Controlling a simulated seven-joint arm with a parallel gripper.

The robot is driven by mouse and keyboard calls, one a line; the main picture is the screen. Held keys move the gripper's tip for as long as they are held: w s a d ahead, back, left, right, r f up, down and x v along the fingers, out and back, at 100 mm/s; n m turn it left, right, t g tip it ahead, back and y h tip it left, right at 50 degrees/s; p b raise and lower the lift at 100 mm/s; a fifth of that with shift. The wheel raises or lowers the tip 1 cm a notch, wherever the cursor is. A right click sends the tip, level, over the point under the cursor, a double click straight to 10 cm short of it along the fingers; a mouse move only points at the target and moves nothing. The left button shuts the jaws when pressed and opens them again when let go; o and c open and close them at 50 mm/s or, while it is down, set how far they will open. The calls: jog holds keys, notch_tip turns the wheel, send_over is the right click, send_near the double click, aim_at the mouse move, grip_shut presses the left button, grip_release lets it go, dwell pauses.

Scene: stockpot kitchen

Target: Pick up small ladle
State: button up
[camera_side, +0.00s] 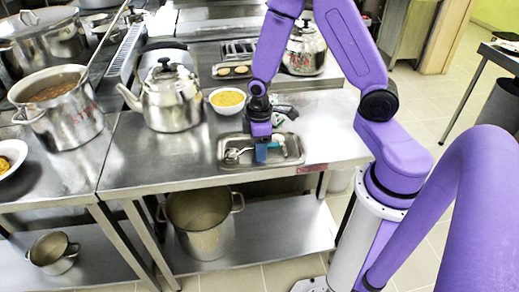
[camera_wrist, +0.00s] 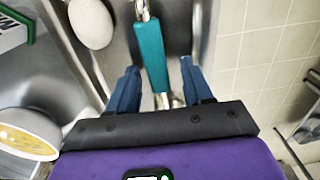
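A utensil with a teal handle (camera_wrist: 152,58) and a metal shaft, likely the small ladle, lies in a shallow metal tray (camera_side: 222,152) on the steel counter. In the wrist view its handle runs up the picture between my blue fingers, with a gap on each side. My gripper (camera_wrist: 160,88) is open, pointing down around the handle. In the side view my gripper (camera_side: 261,156) is low over the tray and hides part of the utensil. The ladle's bowl is not clearly seen.
A pale oval piece (camera_wrist: 91,23) lies beside the handle in the tray. A white bowl of yellow food (camera_side: 228,100) and a kettle (camera_side: 172,100) stand left of the gripper. A large soup pot (camera_side: 62,115) is farther left. Bare counter (camera_side: 330,125) lies to the right.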

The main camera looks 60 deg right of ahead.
grip_shut()
jog(key=shift+r, duration=0.1)
jog(key=shift+w+r, duration=0.1)
jog(key=shift+r, duration=0.6)
jog(key=s+r, duration=1.1)
jog(key=s, duration=0.3)
jog(key=shift+a+r, duration=0.2)
jog(key=shift+a, duration=0.05)
